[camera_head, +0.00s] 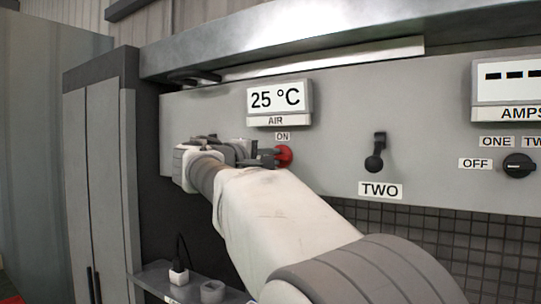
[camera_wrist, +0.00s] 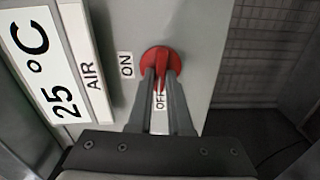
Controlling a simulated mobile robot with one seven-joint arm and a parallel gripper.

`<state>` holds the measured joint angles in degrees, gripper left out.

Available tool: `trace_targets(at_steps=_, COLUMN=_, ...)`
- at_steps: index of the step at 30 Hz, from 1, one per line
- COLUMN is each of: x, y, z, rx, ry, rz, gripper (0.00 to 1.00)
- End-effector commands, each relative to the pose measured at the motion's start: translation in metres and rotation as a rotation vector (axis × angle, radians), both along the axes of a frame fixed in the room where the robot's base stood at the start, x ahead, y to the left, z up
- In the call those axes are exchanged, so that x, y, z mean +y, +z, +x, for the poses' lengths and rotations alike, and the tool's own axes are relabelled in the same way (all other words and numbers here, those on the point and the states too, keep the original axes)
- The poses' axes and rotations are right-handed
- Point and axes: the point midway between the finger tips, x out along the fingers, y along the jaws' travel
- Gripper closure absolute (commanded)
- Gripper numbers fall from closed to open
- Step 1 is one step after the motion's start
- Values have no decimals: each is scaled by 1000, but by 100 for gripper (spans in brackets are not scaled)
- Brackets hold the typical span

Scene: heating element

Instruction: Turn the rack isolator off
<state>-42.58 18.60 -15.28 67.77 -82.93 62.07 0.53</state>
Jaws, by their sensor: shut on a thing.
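The rack isolator is a red rotary knob (camera_head: 286,155) on the grey panel, below the AIR display. An ON label (camera_head: 282,136) sits just above it. In the wrist view the red knob (camera_wrist: 160,58) shows close up, with the ON label (camera_wrist: 126,65) to its left and an OFF label (camera_wrist: 159,101) below it, partly between my fingers. The knob's raised handle lies in line with the OFF label in that view. My gripper (camera_wrist: 161,78) is shut on the handle, one finger on each side. In the head view my gripper (camera_head: 268,158) reaches the knob from the left.
The AIR display (camera_head: 278,98) reads 25 °C above the knob. A black switch (camera_head: 375,155) labelled TWO and a black selector (camera_head: 518,166) marked OFF, ONE are farther right. A ledge with sockets (camera_head: 212,291) is below, and a metal hood (camera_head: 330,53) overhangs the panel.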

Motion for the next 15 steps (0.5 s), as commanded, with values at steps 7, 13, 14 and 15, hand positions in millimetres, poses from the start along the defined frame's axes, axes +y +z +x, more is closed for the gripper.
trace_targets(at_steps=7, x=1, y=0, z=0, rx=46, ry=2, rz=-69, gripper=100)
trace_targets(at_steps=13, x=1, y=0, z=0, rx=59, ry=2, rz=-89, gripper=100)
trace_targets(at_steps=14, x=1, y=0, z=0, rx=60, ry=2, rz=-90, gripper=100)
trace_targets(at_steps=15, x=1, y=0, z=0, rx=60, ry=2, rz=-91, gripper=100)
